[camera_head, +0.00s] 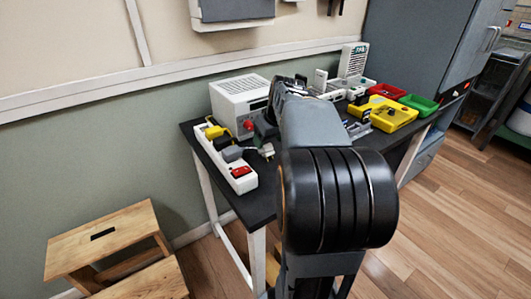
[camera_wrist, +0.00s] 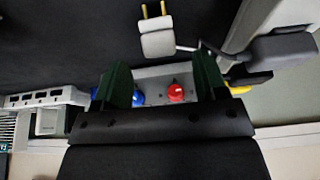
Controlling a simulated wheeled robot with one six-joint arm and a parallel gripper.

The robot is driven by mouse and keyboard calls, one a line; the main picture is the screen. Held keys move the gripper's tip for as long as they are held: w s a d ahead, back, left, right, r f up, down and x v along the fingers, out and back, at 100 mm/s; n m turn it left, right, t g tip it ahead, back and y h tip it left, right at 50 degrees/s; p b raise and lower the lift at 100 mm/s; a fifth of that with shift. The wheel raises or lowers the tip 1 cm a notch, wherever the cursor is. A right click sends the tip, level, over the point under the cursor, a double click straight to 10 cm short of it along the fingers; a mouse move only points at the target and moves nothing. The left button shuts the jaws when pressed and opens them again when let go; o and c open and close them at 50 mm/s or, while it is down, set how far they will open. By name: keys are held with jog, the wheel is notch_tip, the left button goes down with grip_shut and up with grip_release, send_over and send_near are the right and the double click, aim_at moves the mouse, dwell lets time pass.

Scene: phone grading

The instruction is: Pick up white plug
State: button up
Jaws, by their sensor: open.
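The white plug (camera_wrist: 157,42) lies on the dark table top in the wrist view, with its two brass pins pointing to the top of the picture. A dark cord runs from its right side towards a grey adapter (camera_wrist: 283,50). In the head view the white plug (camera_head: 266,151) is small, to the right of the power strip. My gripper (camera_wrist: 162,62) is open and empty, its two green-dark fingers apart. The plug appears beyond the fingertips, not between them. In the head view my arm hides most of my gripper.
A white power strip (camera_head: 243,183) holds several plugs and adapters at the table's left edge. A white box (camera_head: 231,99) with a red knob (camera_wrist: 175,92) stands behind. A yellow case (camera_head: 394,118) and red and green trays (camera_head: 418,105) are at the right.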

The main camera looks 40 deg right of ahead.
aim_at(265, 146)
jog(key=shift+b+x, duration=0.9)
jog(key=shift+x, duration=1.9)
jog(key=shift+r, duration=0.1)
jog(key=shift+c, duration=0.2)
jog(key=c, duration=1.1)
jog(key=shift+r, duration=0.15)
